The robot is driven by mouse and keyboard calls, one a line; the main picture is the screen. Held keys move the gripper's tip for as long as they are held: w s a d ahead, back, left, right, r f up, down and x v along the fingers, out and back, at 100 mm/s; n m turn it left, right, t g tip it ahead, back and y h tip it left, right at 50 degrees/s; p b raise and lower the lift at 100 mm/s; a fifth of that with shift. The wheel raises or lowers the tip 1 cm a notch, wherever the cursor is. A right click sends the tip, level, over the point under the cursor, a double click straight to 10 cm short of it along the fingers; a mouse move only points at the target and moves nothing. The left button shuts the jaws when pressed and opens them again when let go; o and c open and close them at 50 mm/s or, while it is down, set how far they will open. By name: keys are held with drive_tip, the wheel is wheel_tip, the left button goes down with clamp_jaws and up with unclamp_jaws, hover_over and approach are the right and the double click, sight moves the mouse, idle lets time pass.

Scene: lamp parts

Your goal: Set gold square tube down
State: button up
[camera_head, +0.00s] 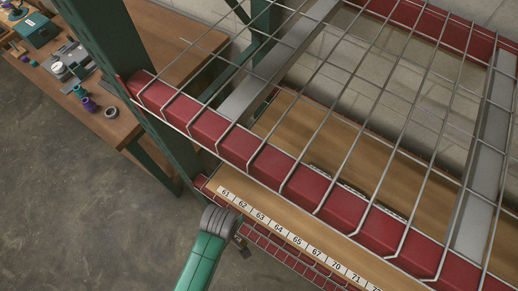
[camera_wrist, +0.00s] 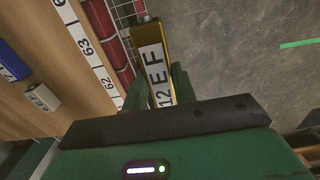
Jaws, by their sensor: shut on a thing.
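The lower part of the tube is hidden behind my gripper body. In the head view my arm reaches the front of the shelf board (camera_head: 330,235) near labels 61 to 63, and I cannot make out the tube there.
A blue box (camera_wrist: 12,62) and a small whitish box (camera_wrist: 42,97) are on the shelf. A red beam with wire mesh (camera_head: 190,118) spans above the board. A green upright (camera_head: 125,60) stands at left. A workbench (camera_head: 185,45) holds several parts. Bare board lies between the boxes and labels.

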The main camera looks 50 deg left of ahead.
drive_tip(key=b, duration=0.4)
hover_over(259, 201)
drive_tip(key=shift+s+f, duration=0.35)
drive_tip(key=shift+f, duration=0.4)
drive_tip(key=shift+w+f, duration=0.1)
drive_tip(key=shift+w, duration=0.1)
wheel_tip(259, 201, down, 4)
drive_tip(key=shift+w+r+b, duration=0.1)
drive_tip(key=shift+r+b, duration=0.1)
drive_tip(key=shift+b, duration=0.45)
drive_tip(key=shift+w+a+r, duration=0.1)
drive_tip(key=o, duration=1)
wheel_tip(259, 201, up, 12)
drive_tip(key=p, duration=0.3)
drive_tip(key=shift+p, duration=0.35)
